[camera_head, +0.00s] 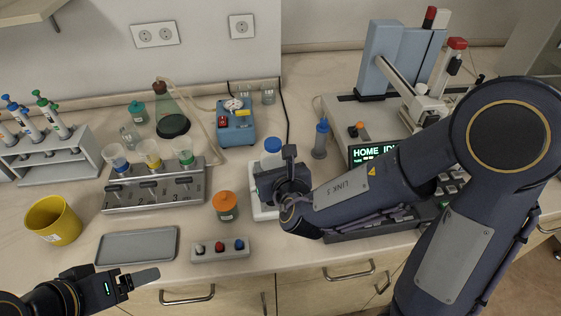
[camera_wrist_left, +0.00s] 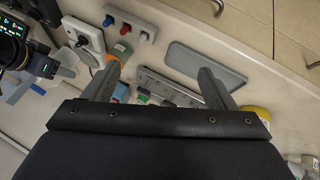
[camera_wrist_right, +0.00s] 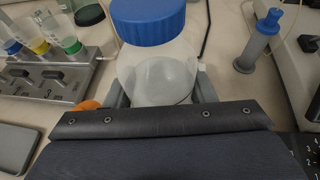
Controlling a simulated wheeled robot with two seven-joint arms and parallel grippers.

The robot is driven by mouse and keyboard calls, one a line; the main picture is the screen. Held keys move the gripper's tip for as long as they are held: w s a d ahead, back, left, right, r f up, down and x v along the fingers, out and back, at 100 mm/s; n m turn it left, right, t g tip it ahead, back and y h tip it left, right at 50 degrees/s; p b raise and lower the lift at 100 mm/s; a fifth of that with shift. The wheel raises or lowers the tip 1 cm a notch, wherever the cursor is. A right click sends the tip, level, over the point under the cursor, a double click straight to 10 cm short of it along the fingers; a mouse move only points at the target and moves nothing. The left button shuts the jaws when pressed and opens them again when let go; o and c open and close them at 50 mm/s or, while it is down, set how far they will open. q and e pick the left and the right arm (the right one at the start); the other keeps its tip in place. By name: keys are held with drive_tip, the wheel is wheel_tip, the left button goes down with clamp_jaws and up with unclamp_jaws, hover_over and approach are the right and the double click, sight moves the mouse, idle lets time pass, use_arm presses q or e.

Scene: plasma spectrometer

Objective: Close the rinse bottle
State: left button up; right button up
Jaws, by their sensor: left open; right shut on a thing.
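The rinse bottle, a clear rounded bottle with a blue cap (camera_head: 272,145), stands in the middle of the bench behind my right gripper (camera_head: 286,185). In the right wrist view the bottle body (camera_wrist_right: 160,75) sits between the fingers, with the blue cap (camera_wrist_right: 148,18) on top. My right gripper is shut on the bottle body. The cap sits over the neck; whether it is tight I cannot tell. My left gripper (camera_wrist_left: 158,72) is open and empty, low at the front left, before the bench edge in the head view.

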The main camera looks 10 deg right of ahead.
use_arm(q)
drive_tip(key=shift+w+r, duration=0.1)
drive_tip(key=shift+r, duration=0.05)
drive_tip(key=c, duration=0.4)
drive_tip(key=w+r+n, duration=0.1)
drive_tip(key=w+r, duration=0.1)
drive_tip(key=w, duration=0.1)
drive_tip(key=w+r+n+g, duration=0.1)
drive_tip(key=w+r+n, duration=0.1)
drive_tip(key=w+r, duration=0.1)
drive_tip(key=w+r+n+g+h, duration=0.1)
drive_tip(key=w+r, duration=0.2)
drive_tip(key=shift+w+d, duration=0.1)
drive_tip(key=shift+d, duration=0.3)
drive_tip(key=shift+c, duration=1.1)
drive_tip(key=w+d+r+n+g, duration=0.2)
drive_tip(key=w+d+r+n, duration=0.1)
drive_tip(key=w, duration=0.2)
wheel_tip(320, 180, up, 4)
drive_tip(key=f+n+g+y, duration=0.1)
drive_tip(key=n+g+y, duration=0.1)
drive_tip(key=n+y, duration=0.5)
hover_over(273, 142)
drive_tip(key=shift+r+n+h, duration=0.25)
drive_tip(key=shift+n+h, duration=0.65)
drive_tip(key=shift+h, duration=0.2)
drive_tip(key=shift+f, duration=4.05)
